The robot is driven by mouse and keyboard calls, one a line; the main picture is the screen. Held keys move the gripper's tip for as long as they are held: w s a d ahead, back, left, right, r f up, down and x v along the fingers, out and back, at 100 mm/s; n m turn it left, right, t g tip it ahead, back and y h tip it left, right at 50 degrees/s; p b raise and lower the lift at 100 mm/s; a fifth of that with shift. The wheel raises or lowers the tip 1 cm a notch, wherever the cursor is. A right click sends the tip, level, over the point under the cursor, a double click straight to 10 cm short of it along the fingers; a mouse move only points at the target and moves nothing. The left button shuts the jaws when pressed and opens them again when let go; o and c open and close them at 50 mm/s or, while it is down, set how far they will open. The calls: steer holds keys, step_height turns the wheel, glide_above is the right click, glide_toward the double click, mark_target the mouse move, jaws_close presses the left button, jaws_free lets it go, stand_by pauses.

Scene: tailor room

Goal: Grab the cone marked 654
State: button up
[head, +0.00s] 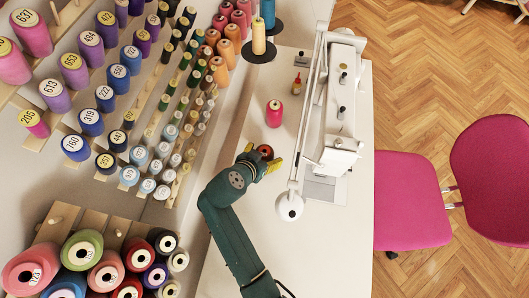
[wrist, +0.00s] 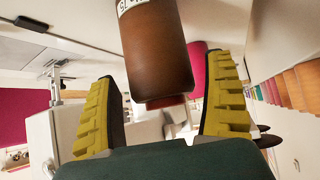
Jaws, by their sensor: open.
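My gripper (head: 261,160) is over the white table, its yellow fingers spread. A dark cone with a reddish top (head: 265,152) is between the fingers in the head view. In the wrist view a brown cone (wrist: 158,60) fills the middle, between and beyond the open fingers (wrist: 163,105), with a visible gap on each side. Its white label is cut off at the top edge, so I cannot read its number in full. No label clearly reading 654 shows in either view; many rack labels are small.
A pink cone (head: 274,114) stands on the table (head: 235,205) beyond my gripper. Racks of thread cones (head: 88,250) fill the left. A pink chair (head: 410,200) is at the right.

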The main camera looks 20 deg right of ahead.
steer(key=p+v, duration=0.8)
steer(key=v, duration=0.3)
steer(key=w+r+n+t+y, duration=0.1)
steer(key=w+r+t+y, duration=0.2)
steer(key=r, duration=0.6)
steer(key=w+r+n+t, duration=0.2)
steer(key=w+r+t, duration=0.15)
steer(key=r, duration=0.55)
steer(key=s+r+n+t+y, duration=0.1)
steer(key=r+n+t, duration=0.1)
steer(key=r, duration=1)
steer(key=s+r+n+t+y, duration=0.2)
steer(key=r+t, duration=0.3)
steer(key=r, duration=0.7)
steer(key=shift+s+a+r+n, duration=0.15)
steer(key=shift+s+r+n, duration=0.15)
steer(key=shift+n, duration=0.3)
steer(key=s+r+t, duration=0.1)
steer(key=r, duration=0.1)
steer(key=s+r+n+t, duration=0.1)
steer(key=s+r, duration=0.1)
steer(key=r, duration=0.1)
steer(key=s+r+n+t+y, duration=0.1)
steer(key=r, duration=0.1)
steer(key=shift+s+a+r, duration=0.15)
steer(key=shift+s, duration=0.2)
steer(key=shift+c, duration=1.4)
